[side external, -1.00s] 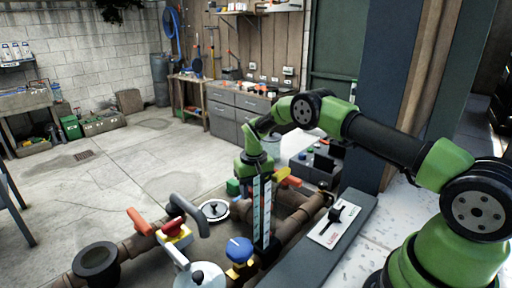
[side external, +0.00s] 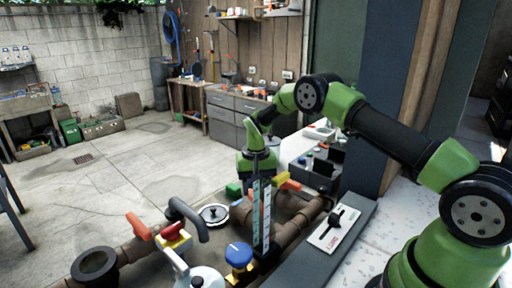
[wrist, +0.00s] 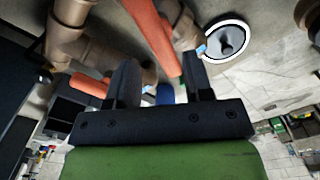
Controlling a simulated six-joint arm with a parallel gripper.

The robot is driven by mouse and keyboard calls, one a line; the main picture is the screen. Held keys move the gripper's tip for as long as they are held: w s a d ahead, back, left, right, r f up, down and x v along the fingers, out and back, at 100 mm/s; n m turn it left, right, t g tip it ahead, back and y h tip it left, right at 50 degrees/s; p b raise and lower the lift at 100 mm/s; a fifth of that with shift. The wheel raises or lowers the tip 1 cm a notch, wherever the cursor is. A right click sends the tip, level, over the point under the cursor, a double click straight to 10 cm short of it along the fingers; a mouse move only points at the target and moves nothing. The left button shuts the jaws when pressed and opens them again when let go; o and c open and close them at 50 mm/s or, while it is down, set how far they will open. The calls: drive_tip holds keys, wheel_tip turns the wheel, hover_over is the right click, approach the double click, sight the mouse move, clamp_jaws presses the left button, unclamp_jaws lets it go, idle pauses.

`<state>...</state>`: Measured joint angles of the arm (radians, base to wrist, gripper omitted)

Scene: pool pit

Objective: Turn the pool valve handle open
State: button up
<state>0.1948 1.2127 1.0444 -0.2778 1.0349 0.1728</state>
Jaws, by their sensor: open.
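My gripper (side external: 260,248) points down over the pipework, its two long fingers apart with a gap between them. In the wrist view my gripper (wrist: 162,78) is open and holds nothing. Several valve handles are in view, and I cannot tell which one the task means. An orange-and-yellow handle (side external: 286,181) is just behind the fingers. A blue round knob (side external: 239,254) on a yellow base stands left of the fingertips. A red knob (side external: 173,231) on yellow and an orange lever (side external: 139,227) are farther left. In the wrist view a long orange bar (wrist: 149,38) lies beyond the fingers.
Brown pipes (side external: 291,236) run under and beside the gripper. A grey curved pipe (side external: 190,218) and a white tank top (side external: 204,277) stand left. A dark ledge with a switch plate (side external: 335,230) borders the right. Open concrete floor lies to the left.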

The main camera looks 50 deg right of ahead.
wheel_tip(320, 180, down, 3)
drive_tip(key=shift+f, duration=0.15)
drive_tip(key=shift+m, duration=0.8)
wheel_tip(320, 180, up, 9)
drive_tip(key=shift+r, duration=0.1)
drive_tip(key=f, duration=0.6)
drive_tip(key=s+f, duration=0.1)
drive_tip(key=f, duration=0.2)
drive_tip(key=shift+a+f, duration=0.1)
drive_tip(key=shift+a, duration=0.25)
drive_tip(key=m, duration=0.3)
drive_tip(key=shift+r, duration=0.2)
drive_tip(key=m, duration=0.5)
drive_tip(key=shift+m, duration=0.3)
wheel_tip(320, 180, up, 16)
drive_tip(key=s+a+n+t, duration=0.1)
drive_tip(key=shift+a+f, duration=0.25)
